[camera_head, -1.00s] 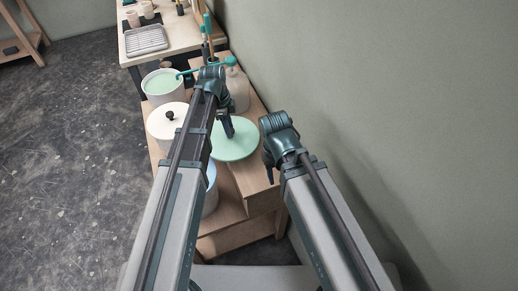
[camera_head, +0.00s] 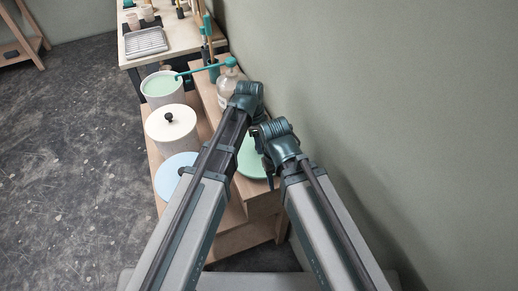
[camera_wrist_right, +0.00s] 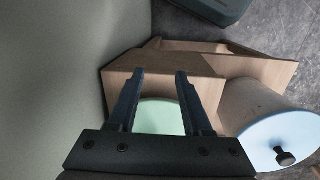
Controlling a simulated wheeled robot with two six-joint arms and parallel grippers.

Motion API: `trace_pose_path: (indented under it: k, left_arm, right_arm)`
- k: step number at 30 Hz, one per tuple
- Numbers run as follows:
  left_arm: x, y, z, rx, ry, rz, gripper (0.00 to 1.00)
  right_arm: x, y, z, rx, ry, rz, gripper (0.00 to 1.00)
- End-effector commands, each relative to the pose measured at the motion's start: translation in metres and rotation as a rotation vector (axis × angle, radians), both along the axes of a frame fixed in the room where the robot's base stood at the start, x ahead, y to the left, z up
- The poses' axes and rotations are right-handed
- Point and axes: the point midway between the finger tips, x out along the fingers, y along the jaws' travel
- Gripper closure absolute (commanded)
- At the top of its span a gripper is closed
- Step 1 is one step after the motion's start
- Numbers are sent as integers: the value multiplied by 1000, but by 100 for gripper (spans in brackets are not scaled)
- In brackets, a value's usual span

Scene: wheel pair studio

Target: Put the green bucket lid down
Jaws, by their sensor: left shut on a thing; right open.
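The round pale green bucket lid (camera_head: 252,160) shows in the head view behind my two wrists, partly covered by them. My left gripper (camera_head: 258,141) is shut on the lid from above; its fingertips are mostly hidden. I cannot tell whether the lid touches the wooden shelf below. An open bucket with a green inside (camera_head: 162,87) stands at the left. My right gripper (camera_head: 268,172) is open beside the lid. In the right wrist view the right gripper (camera_wrist_right: 161,74) is empty, with part of the green lid (camera_wrist_right: 161,118) beyond its fingers.
A white bucket lid with a black knob (camera_head: 170,124) and a light blue lid (camera_head: 176,172) sit at the left. A clear bottle with a teal pump (camera_head: 228,88) stands on the raised wooden step (camera_head: 262,205). The wall closes off the right side.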

Motion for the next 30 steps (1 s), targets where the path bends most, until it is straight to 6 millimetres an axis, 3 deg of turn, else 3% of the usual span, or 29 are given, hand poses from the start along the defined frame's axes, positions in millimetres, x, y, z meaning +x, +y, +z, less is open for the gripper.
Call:
trace_pose_path:
  k: [1, 4, 17, 18, 21, 23, 30]
  left_arm:
    - [0, 0, -16, 0, 0, 0, 100]
    - [0, 0, -25, 0, 0, 0, 100]
    - [0, 1, -27, 0, 0, 0, 100]
    - [0, 0, -27, 0, 0, 0, 56]
    - [0, 1, -26, 0, 0, 0, 38]
    - [0, 1, -26, 0, 0, 0, 29]
    - [0, 1, -26, 0, 0, 0, 29]
  right_arm:
    - [0, 0, -16, 0, 0, 0, 50]
    - [0, 0, -25, 0, 0, 0, 50]
    - [0, 0, -27, 0, 0, 0, 50]
    - [0, 0, -27, 0, 0, 0, 50]
    - [0, 0, -26, 0, 0, 0, 50]
    - [0, 0, -26, 0, 0, 0, 50]
    - [0, 0, -26, 0, 0, 0, 50]
